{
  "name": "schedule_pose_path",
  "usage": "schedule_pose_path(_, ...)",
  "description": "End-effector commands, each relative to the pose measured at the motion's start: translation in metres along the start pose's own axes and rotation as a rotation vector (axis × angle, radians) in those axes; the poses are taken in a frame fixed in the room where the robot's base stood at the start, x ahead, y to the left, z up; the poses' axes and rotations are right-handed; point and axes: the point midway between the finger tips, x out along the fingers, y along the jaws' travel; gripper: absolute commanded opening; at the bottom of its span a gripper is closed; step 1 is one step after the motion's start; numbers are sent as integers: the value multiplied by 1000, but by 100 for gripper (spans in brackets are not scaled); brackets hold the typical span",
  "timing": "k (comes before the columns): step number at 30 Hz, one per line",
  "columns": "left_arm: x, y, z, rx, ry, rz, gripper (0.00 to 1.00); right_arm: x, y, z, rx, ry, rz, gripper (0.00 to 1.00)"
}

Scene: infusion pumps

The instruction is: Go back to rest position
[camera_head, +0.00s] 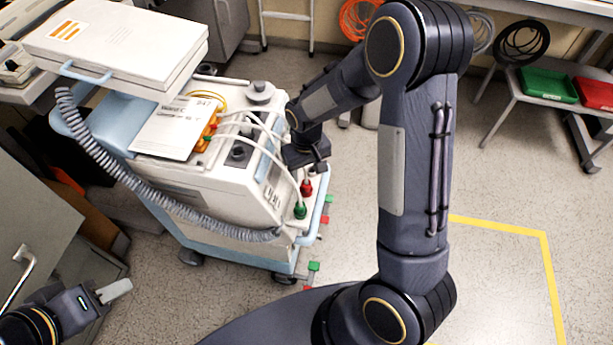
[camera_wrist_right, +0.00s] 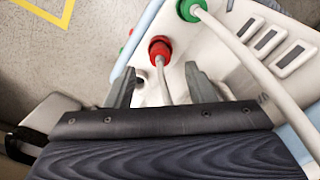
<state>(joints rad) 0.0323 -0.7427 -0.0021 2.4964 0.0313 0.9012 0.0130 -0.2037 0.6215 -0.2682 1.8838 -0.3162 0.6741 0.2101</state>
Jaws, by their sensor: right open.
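My right gripper (camera_head: 312,168) is at the front right of the infusion pump cart, partly hidden by its own arm. In the right wrist view its two fingers (camera_wrist_right: 160,88) are apart. The red connector (camera_wrist_right: 160,48) shows beyond the gap, and its white cable runs down between the fingers; I cannot tell whether they touch. A green connector (camera_wrist_right: 190,9) is plugged in beside it. In the head view the red connector (camera_head: 306,187) and green connector (camera_head: 300,210) sit low on the pump's side. My left gripper (camera_head: 115,291) is at lower left, away from the cart; its opening is unclear.
The white-and-blue pump cart (camera_head: 205,235) carries cables, a grey coiled hose (camera_head: 130,185) and a paper sheet (camera_head: 178,128). A grey cabinet (camera_head: 35,220) stands at left. Green (camera_head: 548,85) and red (camera_head: 594,93) trays lie on a back-right table. The floor at right is open.

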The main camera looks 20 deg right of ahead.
Motion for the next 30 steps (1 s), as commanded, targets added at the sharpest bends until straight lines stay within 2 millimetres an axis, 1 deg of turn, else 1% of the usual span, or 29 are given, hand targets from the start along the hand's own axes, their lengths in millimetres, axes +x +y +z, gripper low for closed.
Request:
schedule_pose_path(1, -2, 1, -1, 0, 0, 0, 36, -10, 0, -1, 0, 4, -1, 49)
schedule_pose_path(4, -4, 2, -2, 0, 0, 0, 36, -21, 0, 0, 0, 2, -1, 49)
schedule_pose_path(8, -4, 2, -2, 0, 0, 0, 36, -27, 0, 0, 0, 0, 0, 49)
schedule_pose_path(14, -4, 2, -2, 0, 0, 0, 36, -28, 0, 0, 1, 0, -1, 49)
schedule_pose_path(16, -4, 2, -2, 0, 0, 0, 36, -32, 1, 2, 6, 6, -8, 49)
schedule_pose_path(18, -4, 2, -2, 0, 0, 0, 36, -42, 2, 6, 20, 20, -27, 49)
schedule_pose_path(20, -4, 2, -2, 0, 0, 0, 36, -56, 4, 13, 37, 39, -53, 49)
schedule_pose_path(23, -4, 2, -2, 0, 0, 0, 36, -87, 8, 32, 70, 84, -112, 49)
schedule_pose_path(24, -4, 2, -2, 0, 0, 0, 36, -100, 9, 41, 84, 105, -139, 49)
schedule_pose_path(27, -4, 2, -2, 0, 0, 0, 36, -128, 11, 67, 110, 158, -197, 49)
schedule_pose_path(30, -4, 2, -2, 0, 0, 0, 36, -152, 10, 95, 129, 217, -248, 49)
